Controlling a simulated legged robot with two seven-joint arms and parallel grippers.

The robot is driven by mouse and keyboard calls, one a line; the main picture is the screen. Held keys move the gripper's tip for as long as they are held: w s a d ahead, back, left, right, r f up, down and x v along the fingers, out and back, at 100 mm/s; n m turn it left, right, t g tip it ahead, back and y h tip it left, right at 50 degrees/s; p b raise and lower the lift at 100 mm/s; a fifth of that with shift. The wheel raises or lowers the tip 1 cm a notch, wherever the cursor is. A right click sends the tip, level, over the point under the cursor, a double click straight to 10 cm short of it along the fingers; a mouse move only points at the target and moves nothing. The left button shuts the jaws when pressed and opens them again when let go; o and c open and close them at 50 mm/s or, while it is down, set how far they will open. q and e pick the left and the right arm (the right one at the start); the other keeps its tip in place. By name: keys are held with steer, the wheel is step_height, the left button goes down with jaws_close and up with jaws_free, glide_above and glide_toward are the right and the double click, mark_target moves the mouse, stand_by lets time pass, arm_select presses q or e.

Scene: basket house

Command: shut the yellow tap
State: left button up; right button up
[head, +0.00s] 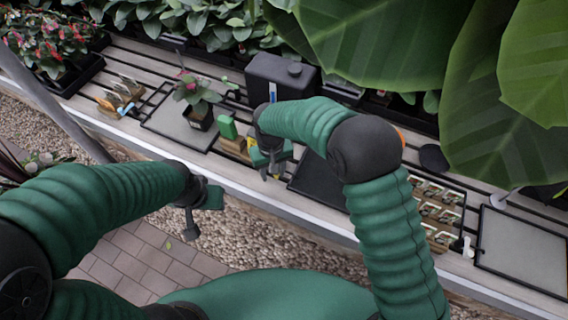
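A small yellow part (251,142), which may be the yellow tap, shows just left of my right wrist. It is partly hidden, and I cannot make out its handle or its position. My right gripper (270,174) points down at the bench's front, close beside this yellow part. I cannot tell whether they touch, or whether the fingers are apart. A black canister (287,74) stands on the bench behind my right forearm, which hides its lower front. My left gripper (191,228) hangs over the gravel in front of the bench, away from the yellow part; its finger opening is unclear.
A green block-like item (227,128) and a potted plant (199,103) stand left of my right gripper. A black tray (319,181) lies to its right, with a crate of small pots (437,212) farther right. Large leaves (385,40) overhang the bench at upper right.

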steer(key=shift+s+a, duration=0.3)
steer(key=shift+a, duration=0.4)
steer(key=shift+w+d+p, duration=0.1)
steer(key=shift+d+p, duration=0.15)
steer(key=shift+p, duration=0.1)
steer(key=shift+r, duration=0.2)
step_height(320, 180, up, 7)
steer(key=p, duration=0.5)
steer(key=shift+f+p, duration=0.2)
steer(key=shift+p, duration=0.15)
